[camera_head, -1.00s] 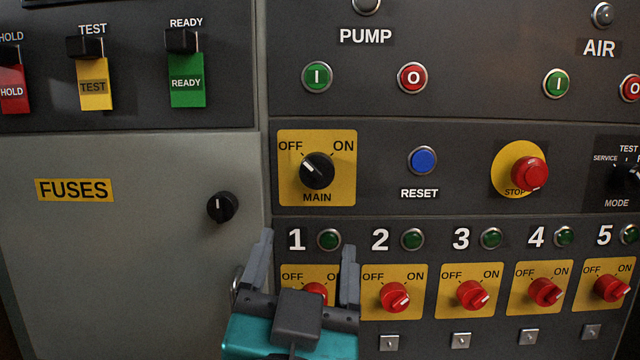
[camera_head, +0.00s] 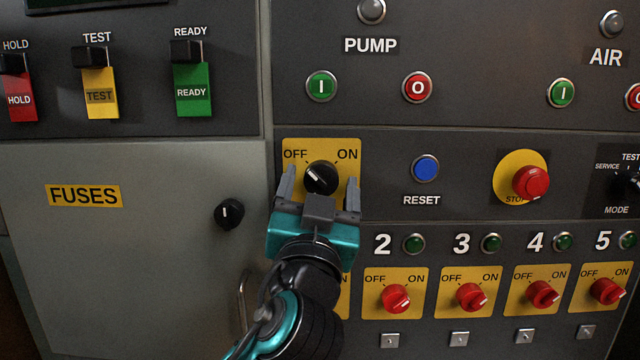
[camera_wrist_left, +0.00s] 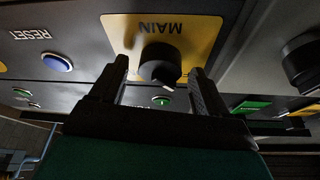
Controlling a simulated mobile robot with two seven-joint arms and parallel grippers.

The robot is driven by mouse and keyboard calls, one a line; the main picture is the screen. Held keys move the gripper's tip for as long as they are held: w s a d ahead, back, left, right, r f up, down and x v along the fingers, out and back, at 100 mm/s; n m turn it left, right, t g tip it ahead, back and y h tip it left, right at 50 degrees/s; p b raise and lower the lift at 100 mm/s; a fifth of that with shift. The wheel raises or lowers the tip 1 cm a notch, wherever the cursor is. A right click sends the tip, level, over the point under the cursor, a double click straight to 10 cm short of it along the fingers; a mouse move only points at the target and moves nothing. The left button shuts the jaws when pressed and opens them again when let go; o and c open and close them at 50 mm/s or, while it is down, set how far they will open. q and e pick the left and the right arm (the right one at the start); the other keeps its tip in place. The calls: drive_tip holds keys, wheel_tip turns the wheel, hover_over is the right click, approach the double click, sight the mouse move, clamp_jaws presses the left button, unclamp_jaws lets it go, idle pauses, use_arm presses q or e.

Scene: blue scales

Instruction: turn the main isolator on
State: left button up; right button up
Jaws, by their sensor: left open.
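The main isolator is a black rotary knob (camera_head: 321,177) on a yellow plate (camera_head: 348,146) marked OFF and ON. Its white pointer line aims up and left, toward OFF. My left gripper (camera_head: 319,185) is open, with one finger on each side of the knob's lower part in the head view. The left wrist view shows the knob (camera_wrist_left: 160,63) between the two spread fingers, near their tips, with a gap on both sides. I cannot tell how deep the fingers reach around it. The MAIN label is hidden in the head view but shows upside down in the wrist view. My right gripper is not in view.
A blue RESET button (camera_head: 425,168) and a red STOP button (camera_head: 531,182) are to the right. Red numbered switches (camera_head: 395,298) line the row below. The FUSES door (camera_head: 120,260) with a black knob (camera_head: 229,212) is at the left. PUMP buttons (camera_head: 321,86) sit above.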

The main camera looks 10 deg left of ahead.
use_arm(q)
drive_tip(key=c, duration=1)
drive_tip(key=shift+c, duration=0.2)
drive_tip(key=shift+m+h, duration=0.4)
drive_tip(key=shift+m, duration=0.2)
drive_tip(key=m+h, duration=0.1)
drive_tip(key=m, duration=0.1)
drive_tip(key=m+h, duration=0.1)
drive_tip(key=m, duration=0.2)
drive_tip(key=shift+a+r+m+g+h, duration=0.1)
drive_tip(key=shift+a+m+g+h, duration=0.05)
drive_tip(key=shift+m+g+h, duration=0.2)
drive_tip(key=m+h, duration=0.1)
drive_tip(key=m, duration=0.1)
drive_tip(key=m+g+h, duration=0.1)
drive_tip(key=m, duration=0.2)
drive_tip(key=shift+r+m, duration=0.1)
drive_tip(key=shift+m, duration=0.25)
drive_tip(key=m+g, duration=0.1)
drive_tip(key=m, duration=0.1)
drive_tip(key=m+g+h, duration=0.1)
drive_tip(key=m, duration=0.1)
drive_tip(key=shift+a+r+m, duration=0.1)
drive_tip(key=shift+r+m, duration=0.05)
drive_tip(key=shift+m, duration=0.25)
drive_tip(key=shift+m+g+y, duration=0.25)
drive_tip(key=shift+m+g, duration=0.6)
drive_tip(key=shift+m, duration=0.95)
